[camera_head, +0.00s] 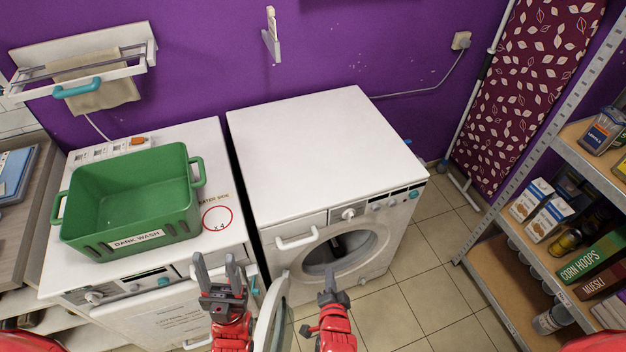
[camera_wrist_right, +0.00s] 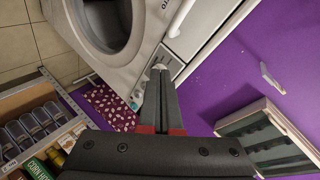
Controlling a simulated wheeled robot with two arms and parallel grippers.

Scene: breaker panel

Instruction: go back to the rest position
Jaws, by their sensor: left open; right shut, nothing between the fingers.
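My left gripper (camera_head: 217,268) is open and empty in the head view, in front of the left white machine. My right gripper (camera_head: 328,274) is shut and empty, in front of the right washing machine's round opening. In the right wrist view the right gripper's fingers (camera_wrist_right: 160,72) lie together with nothing between them. The right washing machine (camera_head: 310,150) has its round door (camera_head: 272,312) swung open, between my two grippers in the picture. Both hands appear apart from the machines, though the exact gaps are hard to tell.
A green basket (camera_head: 130,199) labelled "DARK WASH" stands on the left machine (camera_head: 215,170). A drying rack (camera_head: 85,65) hangs on the purple wall. Metal shelves (camera_head: 590,155) with groceries stand right. A patterned ironing board (camera_head: 525,85) leans behind. Tiled floor (camera_head: 420,270) is clear between machine and shelves.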

